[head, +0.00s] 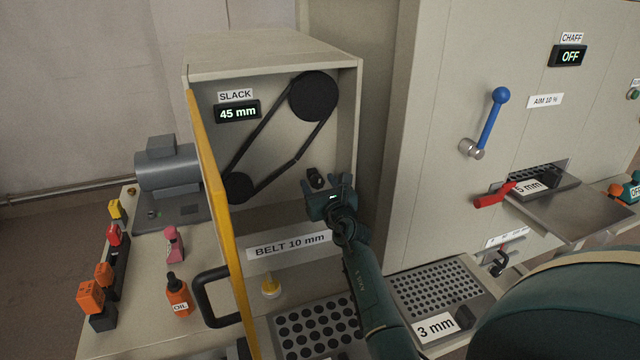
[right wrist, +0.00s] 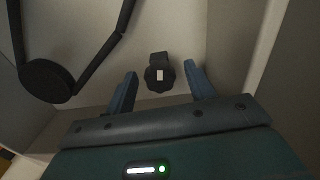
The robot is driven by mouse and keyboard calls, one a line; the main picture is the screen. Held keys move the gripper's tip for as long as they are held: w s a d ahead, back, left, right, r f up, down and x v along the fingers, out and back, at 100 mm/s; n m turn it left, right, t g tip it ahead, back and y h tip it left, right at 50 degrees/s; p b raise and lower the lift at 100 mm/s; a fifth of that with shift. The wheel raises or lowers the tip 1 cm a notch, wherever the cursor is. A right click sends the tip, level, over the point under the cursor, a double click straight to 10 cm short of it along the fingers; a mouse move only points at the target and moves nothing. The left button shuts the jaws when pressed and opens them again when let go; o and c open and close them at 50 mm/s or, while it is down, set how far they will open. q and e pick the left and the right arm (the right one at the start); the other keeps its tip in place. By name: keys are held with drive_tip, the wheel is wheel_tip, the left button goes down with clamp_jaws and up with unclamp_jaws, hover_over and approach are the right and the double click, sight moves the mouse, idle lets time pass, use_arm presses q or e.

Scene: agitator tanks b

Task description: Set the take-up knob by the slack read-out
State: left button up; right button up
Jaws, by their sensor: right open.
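The slack read-out (head: 237,112) shows 45 mm inside the open belt housing, under a SLACK label. The black take-up knob (head: 316,177) sits on the housing's back wall, low on the right. In the right wrist view the knob (right wrist: 160,75) lies between and just beyond my fingertips, with a pale mark on its face. My right gripper (head: 329,188) is open and empty in front of the knob; it also shows in the right wrist view (right wrist: 160,82). A label on the housing's lower edge reads BELT 10 mm (head: 290,246). My left gripper is not in view.
The black belt runs between an upper pulley (head: 313,96) and a lower pulley (head: 238,187), left of my gripper. The yellow-edged door (head: 215,210) stands open at the left. The housing's right wall (head: 357,120) is close to my right gripper.

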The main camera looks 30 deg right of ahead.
drive_tip(key=shift+c, duration=0.3)
drive_tip(key=c, duration=0.9)
drive_tip(key=shift+r+m, duration=0.1)
drive_tip(key=shift+m, duration=0.2)
drive_tip(key=shift+m+p, duration=0.4)
drive_tip(key=shift+m, duration=0.5)
drive_tip(key=m, duration=0.9)
drive_tip(key=shift+m, duration=0.3)
